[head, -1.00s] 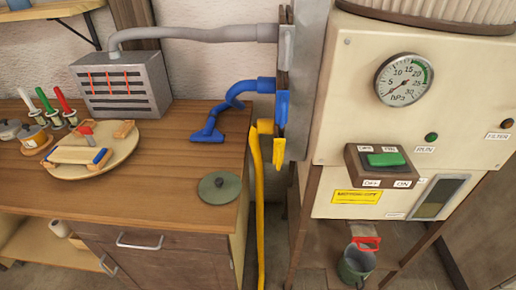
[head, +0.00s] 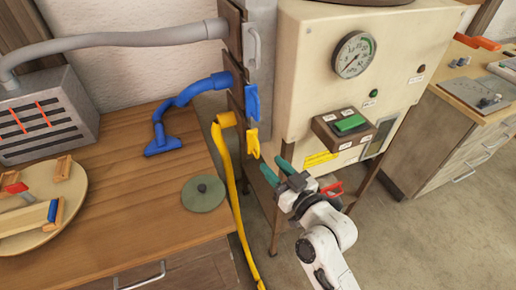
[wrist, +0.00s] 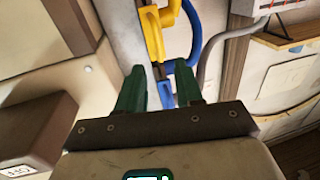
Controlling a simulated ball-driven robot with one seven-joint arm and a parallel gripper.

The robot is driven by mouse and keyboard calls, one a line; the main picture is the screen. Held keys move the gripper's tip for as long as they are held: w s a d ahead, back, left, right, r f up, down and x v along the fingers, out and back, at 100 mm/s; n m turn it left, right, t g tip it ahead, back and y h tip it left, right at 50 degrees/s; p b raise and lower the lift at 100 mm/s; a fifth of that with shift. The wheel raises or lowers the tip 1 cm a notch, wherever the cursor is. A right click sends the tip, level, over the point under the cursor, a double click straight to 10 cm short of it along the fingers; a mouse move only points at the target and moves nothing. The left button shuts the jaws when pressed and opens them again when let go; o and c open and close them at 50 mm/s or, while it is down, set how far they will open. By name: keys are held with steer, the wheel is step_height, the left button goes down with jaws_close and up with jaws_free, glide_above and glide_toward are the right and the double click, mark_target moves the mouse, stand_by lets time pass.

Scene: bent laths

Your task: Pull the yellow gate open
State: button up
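In the wrist view the yellow gate (wrist: 152,35) is ahead of the fingertips, slightly left of centre. My gripper (head: 275,167) has green fingers and is just below and right of the yellow gate in the head view. Its fingers (wrist: 159,72) are apart with a gap between them. A blue gate (head: 252,102) sits directly above the yellow one; a blue part (wrist: 165,95) shows between the fingers in the wrist view.
The blue hose (head: 185,97) and the grey hose (head: 120,38) run left from the duct. The wooden bench (head: 150,215) stands left with a green lid (head: 203,194). The cream machine (head: 300,70) is right, with a green switch (head: 349,123). A red-handled cup is partly hidden behind my arm.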

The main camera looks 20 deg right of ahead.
steer(key=w+a+p, duration=0.1)
steer(key=w, duration=0.5)
steer(key=shift+w, duration=0.3)
steer(key=shift+a, duration=0.1)
steer(key=shift+c, duration=0.3)
jaws_close()
stand_by(0.7)
